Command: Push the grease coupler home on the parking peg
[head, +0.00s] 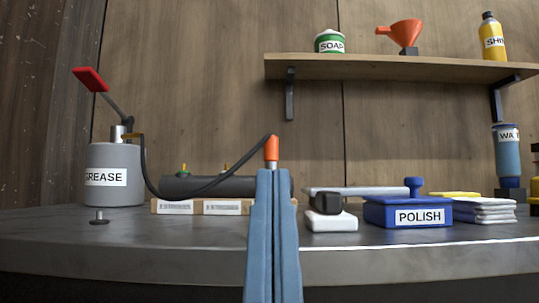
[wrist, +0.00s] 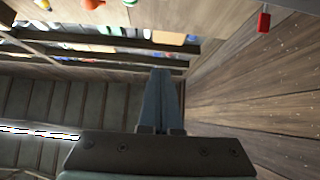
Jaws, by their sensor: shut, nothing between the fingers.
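The grease coupler (head: 271,148) is the orange piece at the end of the black hose (head: 208,190), upright in the middle of the head view. A short pale metal part shows just under it. My gripper (head: 274,172) is shut and empty, its blue fingers upright in front of the coupler's lower end. The fingers hide whatever is below, so I cannot see the parking peg or how far the coupler sits on it. I cannot tell whether the fingers touch the coupler. In the wrist view the shut fingers (wrist: 161,75) show, but no coupler can be made out.
The grey grease pump (head: 115,188) with its red-ended lever stands at the left. A small dark metal stud (head: 99,217) is in front of it. A blue polish box (head: 408,213) and white cloths (head: 484,210) lie to the right. A wooden shelf (head: 380,67) hangs above.

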